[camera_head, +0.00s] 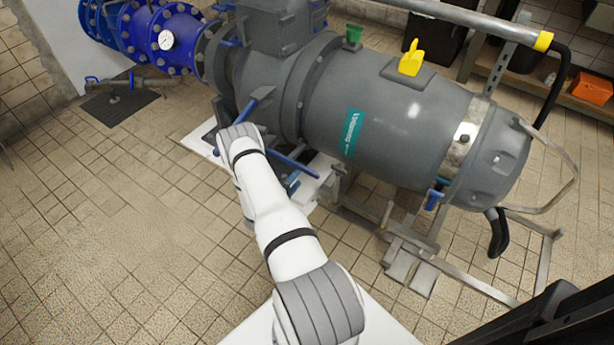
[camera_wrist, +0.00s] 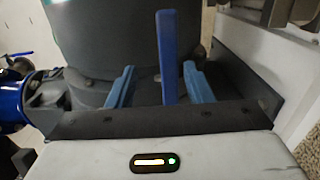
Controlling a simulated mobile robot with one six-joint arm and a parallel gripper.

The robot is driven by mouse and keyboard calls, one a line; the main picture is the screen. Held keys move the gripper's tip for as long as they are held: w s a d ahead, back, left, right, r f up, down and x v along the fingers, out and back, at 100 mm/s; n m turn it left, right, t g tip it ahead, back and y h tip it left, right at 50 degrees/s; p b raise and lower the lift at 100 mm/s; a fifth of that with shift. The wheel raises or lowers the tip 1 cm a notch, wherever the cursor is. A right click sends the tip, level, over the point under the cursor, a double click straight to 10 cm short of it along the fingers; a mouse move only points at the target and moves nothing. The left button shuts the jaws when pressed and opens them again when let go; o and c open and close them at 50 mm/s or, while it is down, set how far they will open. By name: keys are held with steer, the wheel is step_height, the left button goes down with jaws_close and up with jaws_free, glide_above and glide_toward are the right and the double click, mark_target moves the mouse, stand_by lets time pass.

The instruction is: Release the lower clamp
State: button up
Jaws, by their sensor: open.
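A flat blue clamp lever (camera_wrist: 167,52) stands upright in the middle of the wrist view. My gripper (camera_wrist: 159,68) is open, with one lighter blue finger to the left of the lever and one to the right. There are gaps on both sides, and I see no grip on it. In the head view a lower blue lever (camera_head: 296,165) sticks out beside the grey pump, just right of my wrist. An upper blue-grey lever (camera_head: 257,102) slants above my wrist. My arm hides most of the gripper there, and the lower clamp's latch is hidden.
The large grey pump (camera_head: 410,130) fills the centre right on a metal floor frame (camera_head: 440,262). Blue piping with a gauge (camera_head: 166,40) is at the back left. An orange box (camera_head: 592,88) stands on a shelf at right. Tiled floor at left is clear.

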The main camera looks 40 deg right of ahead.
mark_target(306, 173)
steer(key=shift+t, duration=0.3)
steer(key=x, duration=0.2)
steer(key=b+x, duration=0.1)
steer(key=x, duration=0.2)
steer(key=f+b+x, duration=0.1)
steer(key=x, duration=0.1)
steer(key=shift+d+f, duration=0.1)
steer(key=shift+d, duration=0.25)
jaws_close()
steer(key=shift+s, duration=0.1)
